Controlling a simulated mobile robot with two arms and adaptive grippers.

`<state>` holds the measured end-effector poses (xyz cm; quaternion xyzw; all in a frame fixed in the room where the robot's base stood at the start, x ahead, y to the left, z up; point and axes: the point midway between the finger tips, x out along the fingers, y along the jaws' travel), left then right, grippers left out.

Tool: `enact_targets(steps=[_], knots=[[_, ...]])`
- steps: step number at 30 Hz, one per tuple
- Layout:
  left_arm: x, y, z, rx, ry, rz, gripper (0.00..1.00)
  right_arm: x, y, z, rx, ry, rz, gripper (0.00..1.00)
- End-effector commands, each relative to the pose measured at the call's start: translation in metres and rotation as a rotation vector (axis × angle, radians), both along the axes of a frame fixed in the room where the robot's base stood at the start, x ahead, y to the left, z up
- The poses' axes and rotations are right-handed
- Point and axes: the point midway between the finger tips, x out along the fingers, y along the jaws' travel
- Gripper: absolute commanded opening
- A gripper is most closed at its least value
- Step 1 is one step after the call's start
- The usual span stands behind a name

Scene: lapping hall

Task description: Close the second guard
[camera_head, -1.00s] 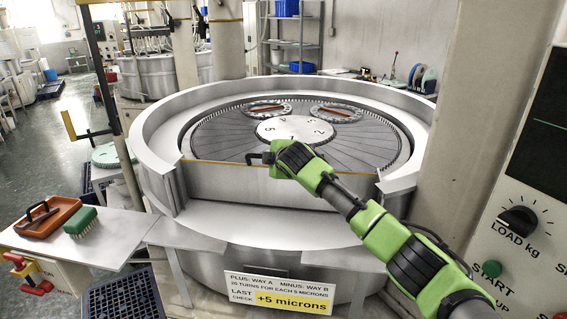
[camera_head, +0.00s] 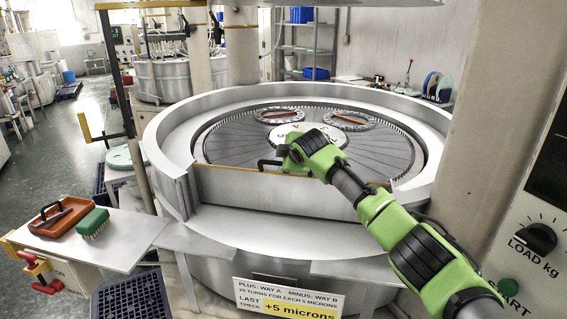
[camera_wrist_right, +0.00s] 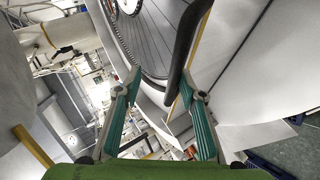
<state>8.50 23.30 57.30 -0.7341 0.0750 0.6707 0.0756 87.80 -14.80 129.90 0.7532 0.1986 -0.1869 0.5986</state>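A grey guard panel (camera_head: 270,188) with a yellow top edge stands across the front gap of the round lapping machine (camera_head: 160,140). Its top sits lower than the rim on either side. A black handle (camera_head: 268,164) is near the panel's top edge. My right arm reaches in from the right, and its gripper is at the handle; the fingers are mostly hidden in the head view. In the right wrist view my right gripper (camera_wrist_right: 160,76) has its green fingers spread, with the black handle bar (camera_wrist_right: 183,55) between them, nearer the right finger. My left gripper is not in view.
A side table (camera_head: 115,245) at the left holds an orange tray (camera_head: 62,218) and a green brush (camera_head: 93,223). A dark crate (camera_head: 128,299) is below it. A pillar (camera_head: 470,130) and control panel (camera_head: 530,230) stand close on the right.

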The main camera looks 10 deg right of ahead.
Motion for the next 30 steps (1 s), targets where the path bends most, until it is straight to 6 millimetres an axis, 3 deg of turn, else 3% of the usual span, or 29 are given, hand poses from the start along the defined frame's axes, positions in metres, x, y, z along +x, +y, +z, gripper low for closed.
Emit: enact_targets(steps=[1,17,23,30], knots=[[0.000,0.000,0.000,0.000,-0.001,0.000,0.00,0.002,-0.003,0.007,-0.002,-0.015,-0.003,0.28],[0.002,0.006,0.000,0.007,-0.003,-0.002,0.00,0.000,-0.001,0.007,0.000,-0.013,0.000,0.28],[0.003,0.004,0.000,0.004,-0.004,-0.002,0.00,-0.014,-0.001,0.016,0.000,-0.013,0.003,0.28],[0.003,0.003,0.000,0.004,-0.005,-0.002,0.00,-0.045,-0.004,0.032,-0.002,-0.010,0.001,0.28]])
